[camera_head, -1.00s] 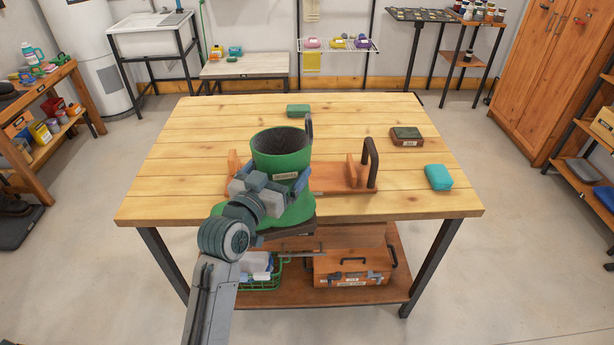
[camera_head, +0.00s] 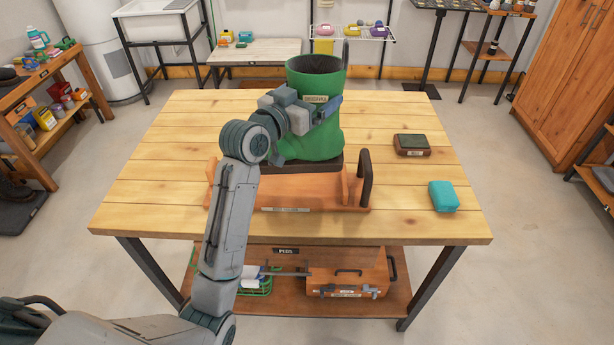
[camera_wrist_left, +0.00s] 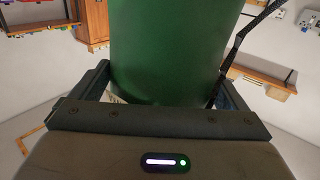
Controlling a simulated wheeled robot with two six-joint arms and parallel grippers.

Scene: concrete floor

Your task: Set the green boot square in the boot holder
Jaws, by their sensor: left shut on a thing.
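The green boot (camera_head: 312,133) is upright in the head view, with its open top up and a dark sole. My left gripper (camera_head: 318,108) is shut on its shaft. In the left wrist view the green shaft (camera_wrist_left: 165,60) fills the space between the fingers. The boot holder (camera_head: 285,196), an orange-brown wooden piece with a dark handle at its right end, lies on the table. The boot appears above or just behind the holder and covers part of it. I cannot tell whether the sole touches anything. My right gripper is not in view.
The wooden table (camera_head: 150,190) has free room at left and front. A brown-green block (camera_head: 411,145) and a turquoise block (camera_head: 443,196) lie at right. A wooden toolbox (camera_head: 345,275) and a green basket (camera_head: 255,282) stand on the lower shelf.

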